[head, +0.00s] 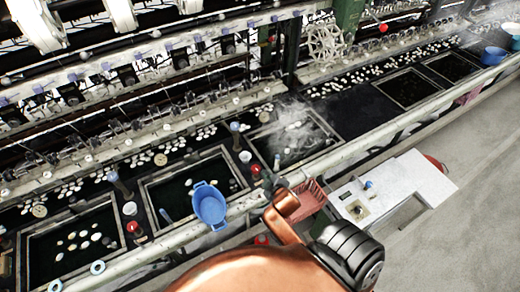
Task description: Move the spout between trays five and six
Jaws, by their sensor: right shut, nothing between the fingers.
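The trays are dark square basins in a long bench; no numbers are readable, so I cannot tell which are five and six. One basin (172,178) sits left of my right gripper (273,188), and a steaming one (318,128) lies to its upper right. On the strip between these two stand a blue-capped post (236,128), a white cup-like fitting (245,156) and a red knob (256,170). I cannot tell for sure which part is the spout. My right gripper is shut and empty by the bench's front rail, just below the red knob. My left gripper is out of view.
A blue basin (209,204) hangs at the front rail (240,206). A red basket (311,196) and a white cart (405,190) stand right of my right gripper. Reeling machinery lines the back. Bare floor (470,165) lies at the right.

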